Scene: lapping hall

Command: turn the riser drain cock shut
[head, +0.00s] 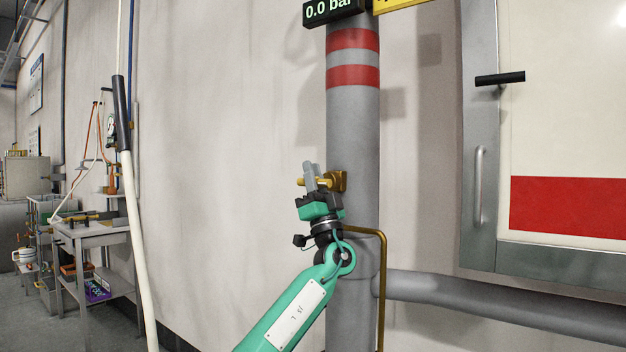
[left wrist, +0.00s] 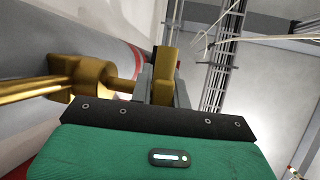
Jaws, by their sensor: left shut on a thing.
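The brass drain cock (head: 341,181) sits on the side of the grey riser (head: 352,130), which has two red bands. My left gripper (head: 311,177) is at the cock, with its fingers pointing up. It is shut on the brass handle of the cock. In the left wrist view the cock's body (left wrist: 88,78) is at left, joined by a stem to the handle (left wrist: 164,72) between the fingers. The fingers hide part of the handle. My right gripper is not in view.
A display (head: 331,10) reading 0.0 bar is at the top of the riser. A thin brass pipe (head: 383,290) runs down beside the riser, and a grey pipe (head: 480,297) branches right. A framed panel (head: 480,250) with a handle is at right. A bench (head: 88,232) stands at left.

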